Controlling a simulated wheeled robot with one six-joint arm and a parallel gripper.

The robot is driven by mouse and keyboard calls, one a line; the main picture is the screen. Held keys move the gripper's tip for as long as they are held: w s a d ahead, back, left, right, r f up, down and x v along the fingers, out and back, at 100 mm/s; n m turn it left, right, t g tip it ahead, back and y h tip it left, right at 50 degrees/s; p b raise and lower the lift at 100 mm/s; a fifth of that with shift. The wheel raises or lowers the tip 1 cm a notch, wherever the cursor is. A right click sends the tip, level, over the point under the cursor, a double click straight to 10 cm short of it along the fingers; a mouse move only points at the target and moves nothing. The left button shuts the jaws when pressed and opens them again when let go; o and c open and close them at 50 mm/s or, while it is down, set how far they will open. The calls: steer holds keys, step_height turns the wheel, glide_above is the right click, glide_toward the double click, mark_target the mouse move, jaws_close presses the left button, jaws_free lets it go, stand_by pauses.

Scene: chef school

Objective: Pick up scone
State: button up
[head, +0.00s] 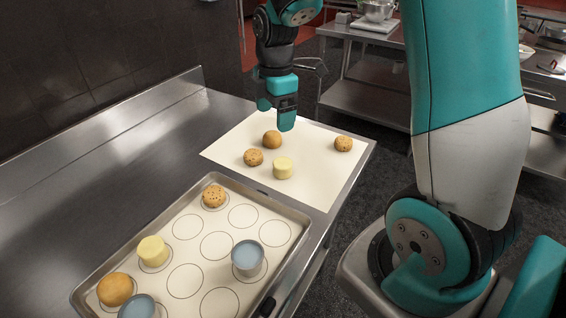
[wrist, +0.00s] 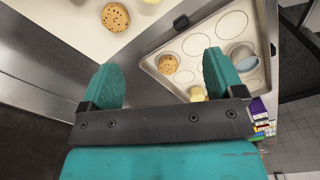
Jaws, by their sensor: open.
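A pale yellow, flat-topped round (head: 283,168), which looks like the scone, stands on the cream mat (head: 315,180). Its edge shows at the top of the wrist view (wrist: 152,1). A similar pale yellow round (head: 153,250) sits in a circle on the baking tray (head: 92,284); it is partly hidden by a finger in the wrist view (wrist: 197,93). My gripper (head: 276,113) is open and empty above the mat's back part. It also shows in the wrist view (wrist: 162,60), with its fingers spread and nothing between them.
A plain brown bun (head: 271,139) and two speckled rounds (head: 253,157) (head: 343,144) lie near the scone. The tray also holds a speckled round (head: 214,197), a brown bun (head: 115,289) and two blue-grey cups (head: 247,257) (head: 138,307). The steel counter at left is clear.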

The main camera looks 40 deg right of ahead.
mark_target(281, 163)
steer(key=shift+n, duration=0.5)
steer(key=f, duration=0.4)
steer(key=d+f+p, duration=0.1)
steer(key=f, duration=0.3)
steer(key=d+f+p, duration=0.1)
steer(key=f, duration=0.3)
steer(key=shift+w+d+f, duration=0.15)
steer(key=shift+w+f, duration=0.1)
steer(key=shift+w, duration=0.1)
steer(key=shift+f+p, duration=1.2)
steer(key=shift+f, duration=1.7)
steer(key=shift+c, duration=0.4)
steer(key=c, duration=0.9)
